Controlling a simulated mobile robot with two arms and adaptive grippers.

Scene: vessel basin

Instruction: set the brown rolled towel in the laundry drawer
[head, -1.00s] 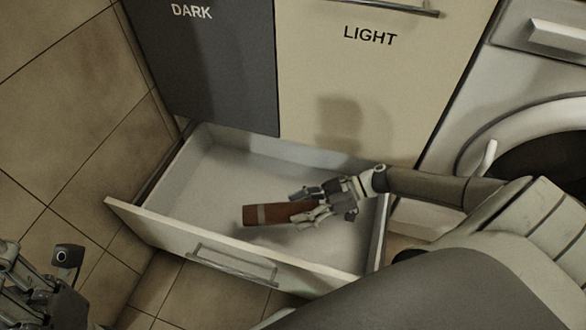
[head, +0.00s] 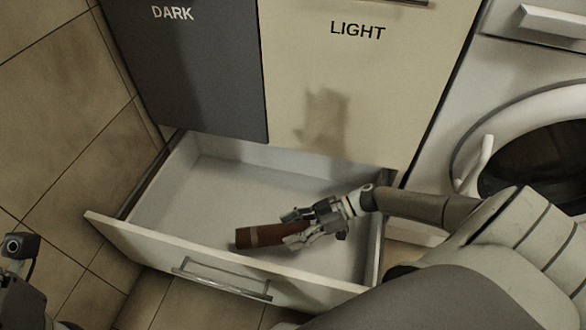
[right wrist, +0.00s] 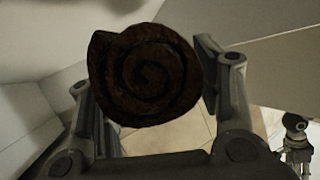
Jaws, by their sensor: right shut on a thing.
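In the right wrist view the towel's spiral end (right wrist: 147,75) sits between the two fingers (right wrist: 150,90). Part of my left arm shows at the lower left of the head view, but its fingertips are not clear.
The drawer is otherwise empty, with bare floor at its left and back. A dark front (head: 208,80) marked DARK and a cream front (head: 350,80) marked LIGHT stand above it. A washing machine (head: 500,65) is at the right. The floor is tiled.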

